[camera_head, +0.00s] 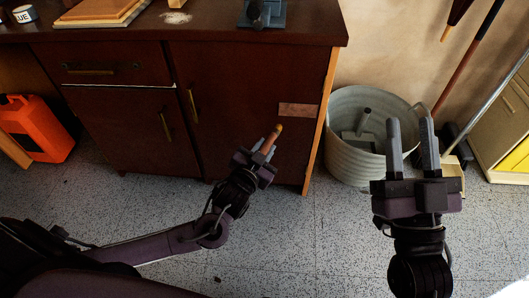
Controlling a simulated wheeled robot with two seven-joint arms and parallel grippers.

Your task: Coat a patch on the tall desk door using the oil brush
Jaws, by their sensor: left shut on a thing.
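The tall dark brown desk door (225,85) is at the centre and appears closed. A lighter, reddish rectangular patch (298,110) is on its right part. My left gripper (268,151) is in front of the door's lower right, below and left of the patch. It is shut on a slim thing with an orange-brown end, which I take to be the oil brush (277,131). The brush tilts up and right, its tip apart from the patch in the picture; I cannot tell its depth or see its bristles clearly. My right gripper (411,150) is open and empty, farther right.
A grey ribbed bin (345,165) stands right of the desk, partly behind my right gripper. The desk top (205,22) holds a wooden board (100,12) and a blue-grey tool (262,14). An orange canister (38,128) is at left. Speckled floor is clear in front.

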